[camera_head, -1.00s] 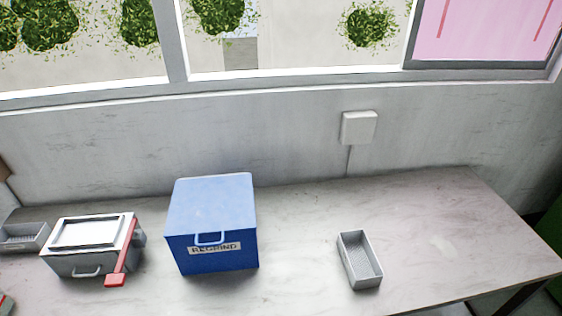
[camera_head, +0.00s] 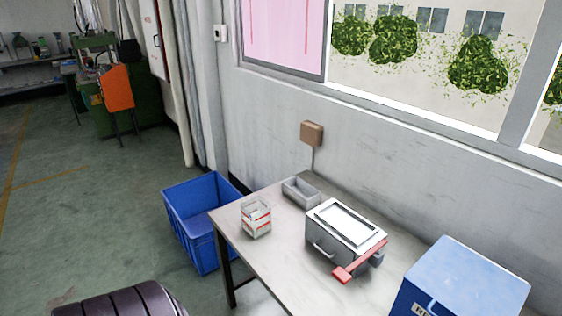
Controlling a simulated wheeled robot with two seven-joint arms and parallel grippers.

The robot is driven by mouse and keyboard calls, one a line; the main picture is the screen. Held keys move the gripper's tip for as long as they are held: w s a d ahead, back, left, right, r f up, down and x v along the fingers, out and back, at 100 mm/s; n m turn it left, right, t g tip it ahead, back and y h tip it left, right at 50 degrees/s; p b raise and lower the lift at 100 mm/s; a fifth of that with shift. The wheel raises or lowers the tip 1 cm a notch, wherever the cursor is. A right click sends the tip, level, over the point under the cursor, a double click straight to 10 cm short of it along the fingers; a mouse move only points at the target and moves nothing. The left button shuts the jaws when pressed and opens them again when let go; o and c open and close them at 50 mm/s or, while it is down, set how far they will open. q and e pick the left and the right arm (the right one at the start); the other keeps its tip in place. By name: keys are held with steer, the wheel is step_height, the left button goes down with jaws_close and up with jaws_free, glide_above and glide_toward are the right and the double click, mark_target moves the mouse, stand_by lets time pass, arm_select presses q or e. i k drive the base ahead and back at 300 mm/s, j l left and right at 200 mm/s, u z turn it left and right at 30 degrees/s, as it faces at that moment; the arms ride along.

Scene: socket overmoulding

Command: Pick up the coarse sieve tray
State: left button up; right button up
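A small open grey tray (camera_head: 300,192) sits on the table (camera_head: 270,258) near its far left end, by the wall. I cannot tell from here whether it is the coarse sieve tray, as its floor is too small to read. Neither of my grippers is in view.
A grey box with a white-framed top and red lever (camera_head: 345,232) stands right of the tray. A clear container with red marks (camera_head: 256,218) stands by the table's left edge. A blue lidded box (camera_head: 465,283) is at lower right. A blue crate (camera_head: 203,215) stands on the floor.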

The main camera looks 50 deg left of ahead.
mark_target(302, 193)
steer(key=u, duration=1.45)
steer(key=i+j, duration=0.25)
steer(key=j, duration=0.15)
steer(key=i+j, duration=0.25)
steer(key=j, duration=0.15)
steer(key=i+j, duration=0.25)
steer(key=j, duration=0.15)
steer(key=i+j+z, duration=0.1)
steer(key=i+j, duration=0.15)
steer(key=j, duration=0.15)
steer(key=i+j, duration=0.25)
steer(key=j, duration=0.15)
steer(key=i+j, duration=0.25)
steer(key=j, duration=0.15)
steer(key=i+j, duration=0.2)
steer(key=j, duration=0.2)
steer(key=i+j, duration=0.25)
steer(key=j, duration=0.2)
steer(key=l+z, duration=0.05)
